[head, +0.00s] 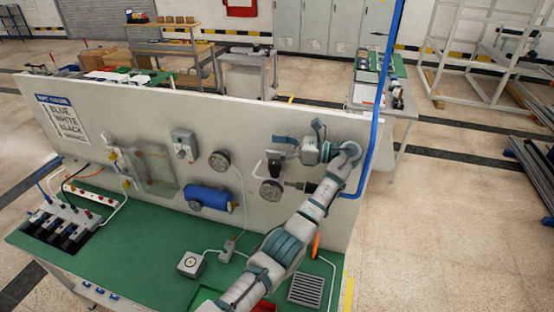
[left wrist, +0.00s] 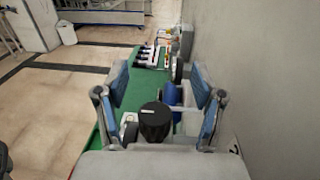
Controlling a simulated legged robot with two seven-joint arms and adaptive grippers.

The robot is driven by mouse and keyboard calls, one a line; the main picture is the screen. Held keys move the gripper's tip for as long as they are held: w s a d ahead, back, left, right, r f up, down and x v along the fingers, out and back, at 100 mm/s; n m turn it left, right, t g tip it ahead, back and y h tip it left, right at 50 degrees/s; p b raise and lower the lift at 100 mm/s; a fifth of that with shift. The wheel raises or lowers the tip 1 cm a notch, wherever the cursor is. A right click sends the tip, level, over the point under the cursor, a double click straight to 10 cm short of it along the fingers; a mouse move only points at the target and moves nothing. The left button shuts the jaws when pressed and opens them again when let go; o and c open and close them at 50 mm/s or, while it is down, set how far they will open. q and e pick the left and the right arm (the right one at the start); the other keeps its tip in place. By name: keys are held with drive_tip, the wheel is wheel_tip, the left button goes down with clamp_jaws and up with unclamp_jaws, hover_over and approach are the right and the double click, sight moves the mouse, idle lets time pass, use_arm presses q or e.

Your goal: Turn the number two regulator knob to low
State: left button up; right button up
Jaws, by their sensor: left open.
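The black regulator knob (head: 275,157) sits on the upright grey panel, above a round gauge (head: 270,191). In the left wrist view the ribbed black knob (left wrist: 155,121), with a small white mark on its top, shows low between my fingers. My left gripper (head: 300,136) is at the panel's right part, just above and right of the knob. Its blue-padded fingers (left wrist: 159,95) are open, with visible space on both sides of the knob; I cannot tell any contact. My right gripper is not in view.
A blue cylinder (head: 210,197), another gauge (head: 219,160) and a grey switch box (head: 184,145) are on the panel (head: 330,215). A blue pipe (head: 378,110) rises at its right end. The green bench (head: 150,256) carries a small square box (head: 191,264) and a grey vented box (head: 306,289).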

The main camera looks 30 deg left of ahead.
use_arm(q)
drive_tip(key=shift+r, duration=1.9)
